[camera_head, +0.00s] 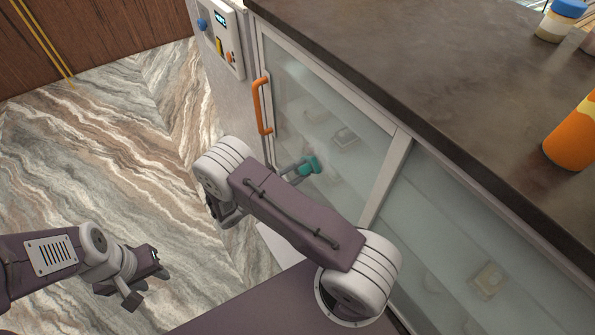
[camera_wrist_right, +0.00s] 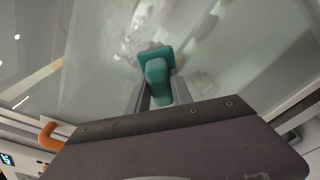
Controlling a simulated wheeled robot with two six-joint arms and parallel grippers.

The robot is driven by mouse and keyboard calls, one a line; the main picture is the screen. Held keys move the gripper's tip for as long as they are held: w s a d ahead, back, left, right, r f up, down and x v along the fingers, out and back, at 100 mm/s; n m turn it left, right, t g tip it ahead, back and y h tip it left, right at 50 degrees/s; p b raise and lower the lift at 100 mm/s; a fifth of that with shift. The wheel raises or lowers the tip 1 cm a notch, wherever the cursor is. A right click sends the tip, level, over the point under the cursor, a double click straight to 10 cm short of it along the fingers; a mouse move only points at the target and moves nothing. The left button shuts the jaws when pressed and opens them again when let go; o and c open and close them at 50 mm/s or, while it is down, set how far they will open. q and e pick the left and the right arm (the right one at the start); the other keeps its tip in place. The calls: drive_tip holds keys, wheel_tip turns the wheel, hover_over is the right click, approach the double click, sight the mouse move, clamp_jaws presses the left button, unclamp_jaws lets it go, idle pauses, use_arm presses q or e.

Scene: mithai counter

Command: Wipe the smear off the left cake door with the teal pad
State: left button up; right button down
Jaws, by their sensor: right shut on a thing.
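The left cake door (camera_head: 318,105) is a glass door in a pale frame, with an orange handle (camera_head: 257,106) at its left side. My right gripper (camera_head: 299,168) is shut on the teal pad (camera_head: 309,165) in front of this glass. The right wrist view shows the pad (camera_wrist_right: 155,62) between the fingers (camera_wrist_right: 158,88), close to the glass; I cannot tell if it touches. A whitish, speckled smear (camera_wrist_right: 138,28) shows on the glass just beyond the pad. My left gripper (camera_head: 148,284) is open and empty, low at the left, away from the door.
The dark countertop (camera_head: 400,60) overhangs the doors, with an orange bottle (camera_head: 572,135) and a blue-lidded jar (camera_head: 560,20) on it. A second glass door (camera_head: 440,235) lies to the right. A control panel (camera_head: 221,40) is left of the handle. Marble floor (camera_head: 90,150) is clear.

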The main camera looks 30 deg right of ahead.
sight(308, 159)
wheel_tip(308, 159, up, 3)
drive_tip(key=p, duration=0.2)
drive_tip(key=shift+a+r+p, duration=0.1)
drive_tip(key=shift+r+p, duration=0.05)
drive_tip(key=shift+p, duration=0.2)
drive_tip(key=shift+r+p, duration=2.2)
drive_tip(key=shift+r, duration=0.5)
drive_tip(key=shift+r+p, duration=1.5)
drive_tip(key=shift+r, duration=0.45)
drive_tip(key=shift+f, duration=0.1)
drive_tip(key=shift+s, duration=0.15)
